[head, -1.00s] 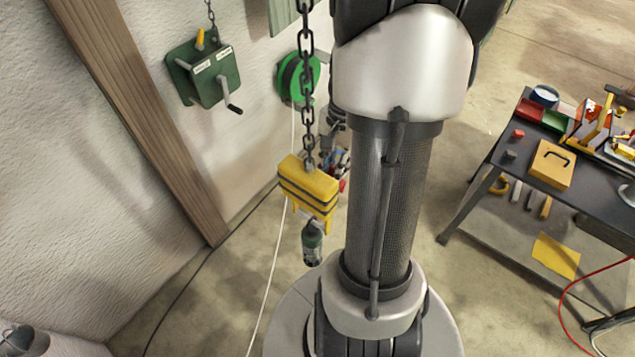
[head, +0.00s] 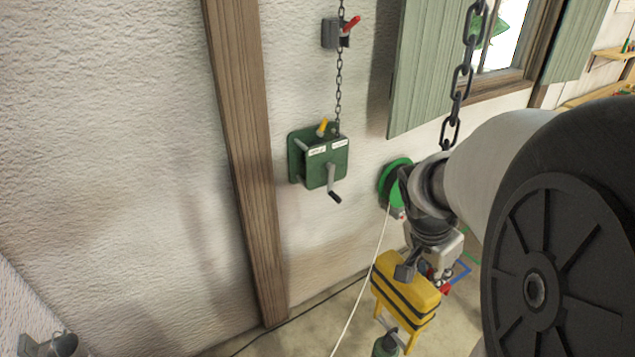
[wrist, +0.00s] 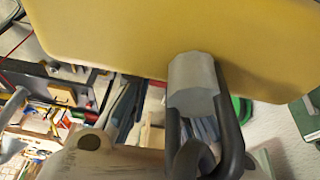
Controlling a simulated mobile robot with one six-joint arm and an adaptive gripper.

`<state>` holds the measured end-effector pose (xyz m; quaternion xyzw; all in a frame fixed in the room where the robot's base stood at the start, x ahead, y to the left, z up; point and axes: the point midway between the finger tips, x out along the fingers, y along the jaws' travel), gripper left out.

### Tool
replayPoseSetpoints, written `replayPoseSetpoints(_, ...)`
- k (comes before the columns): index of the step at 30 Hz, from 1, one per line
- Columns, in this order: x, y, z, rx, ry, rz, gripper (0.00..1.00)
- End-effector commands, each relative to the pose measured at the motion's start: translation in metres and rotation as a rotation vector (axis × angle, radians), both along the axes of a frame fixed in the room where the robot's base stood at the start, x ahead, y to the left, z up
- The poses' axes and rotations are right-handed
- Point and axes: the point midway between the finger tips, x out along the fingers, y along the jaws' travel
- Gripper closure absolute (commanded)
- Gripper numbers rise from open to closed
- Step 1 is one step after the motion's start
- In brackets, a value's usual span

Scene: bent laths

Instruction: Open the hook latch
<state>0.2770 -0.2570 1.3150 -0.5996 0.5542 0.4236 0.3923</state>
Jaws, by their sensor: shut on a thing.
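A yellow block (head: 388,292) with dark bands hangs by a chain (head: 461,80) in the head view. In the wrist view its smooth yellow side (wrist: 130,32) fills the top, very close. My gripper (head: 406,270) reaches down from the right onto the block's top. In the wrist view a pale grey tip on a dark loop overlaps the block's edge. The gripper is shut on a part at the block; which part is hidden. I cannot make out the hook latch clearly. A pale rounded piece (wrist: 88,142) lies at lower left of the wrist view.
A green winch (head: 322,160) with a crank and a green reel (head: 394,180) are on the white wall. A wooden post (head: 245,160) stands left of them. A dark green bottle-like thing (head: 386,346) shows below the block. A workbench shows in the wrist view.

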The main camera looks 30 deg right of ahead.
Motion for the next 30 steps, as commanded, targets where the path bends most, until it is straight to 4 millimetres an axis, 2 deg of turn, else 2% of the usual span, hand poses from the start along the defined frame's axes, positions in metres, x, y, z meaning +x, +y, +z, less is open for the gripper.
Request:
replayPoseSetpoints(8, -0.0003, 0.0004, -0.0001, 0.001, 0.001, 0.001, 1.00)
replayPoseSetpoints(9, -0.0003, 0.0004, -0.0001, 0.001, 0.001, 0.001, 0.82)
replayPoseSetpoints(18, -0.0002, 0.0002, -0.0002, 0.001, 0.001, 0.001, 0.62)
replayPoseSetpoints(30, -0.0005, -0.0002, 0.0006, 0.014, 0.003, -0.001, 0.62)
